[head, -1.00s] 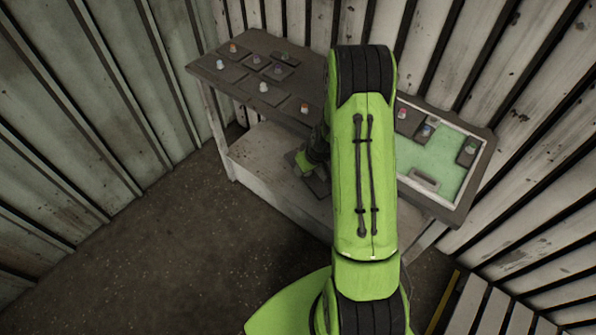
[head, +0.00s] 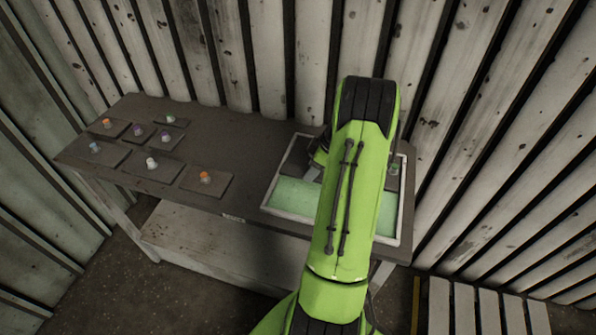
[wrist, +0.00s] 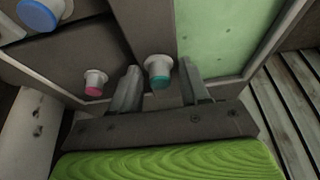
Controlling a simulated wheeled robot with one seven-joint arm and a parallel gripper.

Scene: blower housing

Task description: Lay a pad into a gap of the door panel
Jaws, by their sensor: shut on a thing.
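My gripper (wrist: 160,88) is shut on the teal-ended knob (wrist: 158,70) of a dark pad (wrist: 147,28). In the wrist view this pad lies between the pale green door panel surface (wrist: 225,30) and a pad with a pink knob (wrist: 95,84). I cannot tell whether it is seated or slightly raised. A blue knob (wrist: 40,14) shows at the upper left. In the head view the white-rimmed door panel (head: 402,215) is on the right of the table; my arm hides its middle and most of my gripper. Another dark pad (head: 392,181) lies at the panel's right.
Several knobbed pads lie on the left of the dark table (head: 240,150), including one with a white knob (head: 142,172) and one with an orange knob (head: 196,183). Corrugated walls (head: 270,60) stand close behind and right. The table's middle is clear.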

